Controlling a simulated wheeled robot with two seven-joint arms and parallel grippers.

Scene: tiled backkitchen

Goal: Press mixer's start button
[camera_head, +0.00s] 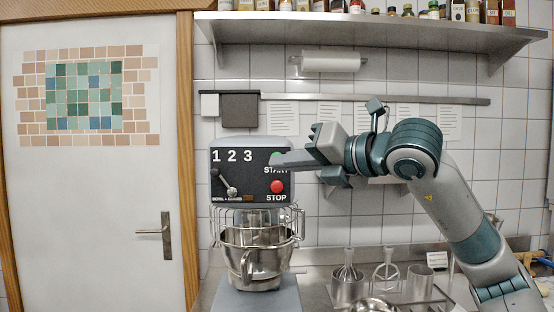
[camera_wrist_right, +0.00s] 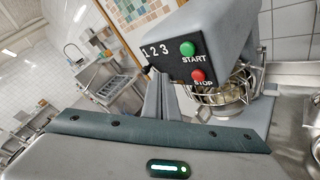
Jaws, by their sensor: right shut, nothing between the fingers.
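The mixer (camera_head: 222,180) has a black front panel with a green start button (camera_head: 276,155), partly hidden behind my gripper, and a red stop button (camera_head: 277,187) below it. My right gripper (camera_head: 279,162) is shut and empty, its fingertips level with the START label in front of the panel. In the right wrist view, the green start button (camera_wrist_right: 187,48) shows clear, up and right of the shut fingers (camera_wrist_right: 160,80), and the red stop button (camera_wrist_right: 198,75) lies right of them. I cannot tell whether the fingertips touch the panel. My left gripper is out of view.
The mixer's steel bowl (camera_head: 255,262) and wire guard (camera_head: 232,228) sit below the panel. A wall shelf (camera_head: 370,32) with jars runs above. Whisk tools (camera_head: 347,280) stand on the counter to the right. A white door (camera_head: 90,200) is at left.

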